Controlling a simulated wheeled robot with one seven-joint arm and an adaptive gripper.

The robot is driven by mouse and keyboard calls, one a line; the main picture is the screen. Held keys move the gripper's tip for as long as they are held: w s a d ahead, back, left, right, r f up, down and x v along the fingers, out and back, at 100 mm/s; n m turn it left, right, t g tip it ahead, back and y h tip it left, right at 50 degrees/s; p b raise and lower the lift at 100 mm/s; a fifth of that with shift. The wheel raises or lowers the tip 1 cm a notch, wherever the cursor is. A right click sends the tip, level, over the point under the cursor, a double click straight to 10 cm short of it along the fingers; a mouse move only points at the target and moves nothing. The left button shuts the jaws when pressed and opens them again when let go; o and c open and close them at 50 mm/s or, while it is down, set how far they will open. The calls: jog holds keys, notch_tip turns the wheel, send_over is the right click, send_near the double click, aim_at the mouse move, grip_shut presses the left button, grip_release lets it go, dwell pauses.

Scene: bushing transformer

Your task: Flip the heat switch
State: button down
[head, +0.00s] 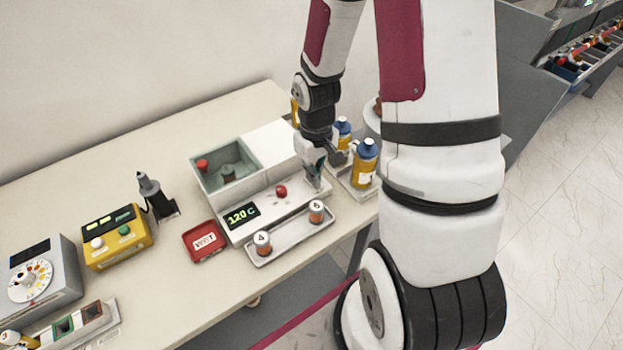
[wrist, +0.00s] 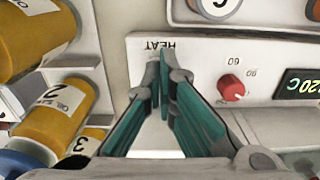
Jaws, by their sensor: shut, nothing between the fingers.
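The white heating unit (head: 262,203) stands on the bench, with a sloped front panel, a red knob (head: 281,191) and a lit 120 C display (head: 241,215). In the wrist view its panel (wrist: 203,62) shows an upside-down HEAT label (wrist: 161,45). My gripper (head: 318,180) is shut and empty over the right end of this panel. In the wrist view the gripper's fingertips (wrist: 160,70) are together just below the HEAT label. The heat switch itself is not visible; the fingers cover that spot. I cannot tell whether they touch it.
Yellow bottles with blue caps (head: 365,165) stand in a tray close right of my gripper. A tray (head: 290,236) with two small numbered jars lies in front of the unit. A red tray (head: 204,241), a yellow box (head: 118,237) and a grey dial device (head: 38,278) are farther left.

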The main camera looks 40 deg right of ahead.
jog(key=shift+f, duration=0.4)
jog(key=shift+r, duration=0.1)
jog(key=shift+r+p, duration=0.75)
jog(key=shift+r, duration=0.5)
jog(key=shift+r+p, duration=1.15)
jog(key=shift+r, duration=1.05)
